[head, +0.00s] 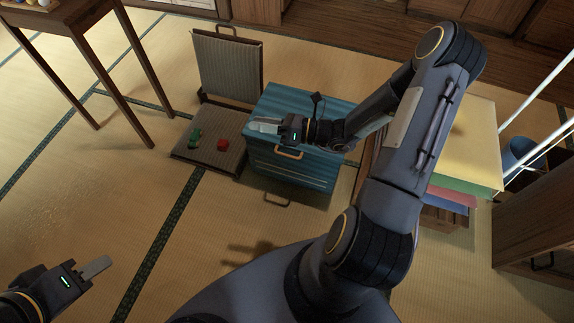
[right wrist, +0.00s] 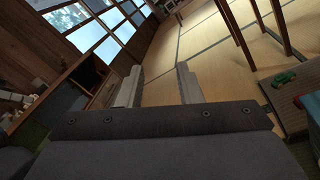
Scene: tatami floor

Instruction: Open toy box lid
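The toy box is a blue, ribbed chest (head: 290,172) on the tatami, with a tan handle (head: 288,153) on its front. Its lid (head: 290,98) looks closed. My right gripper (head: 265,127) is over the left part of the lid, pointing left; I cannot tell whether it touches it. In the right wrist view its two fingers (right wrist: 160,78) are apart with nothing between them. The right arm hides part of the lid's right side. My left gripper (head: 97,267) is low over the floor at bottom left, away from the box; only one finger shows clearly.
A legless floor chair (head: 228,68) stands left of the box, with a green toy (head: 195,136) and a red toy (head: 222,145) on its seat. A wooden table (head: 62,30) is at top left. A yellow-topped stack (head: 465,140) is at right. Floor before the box is clear.

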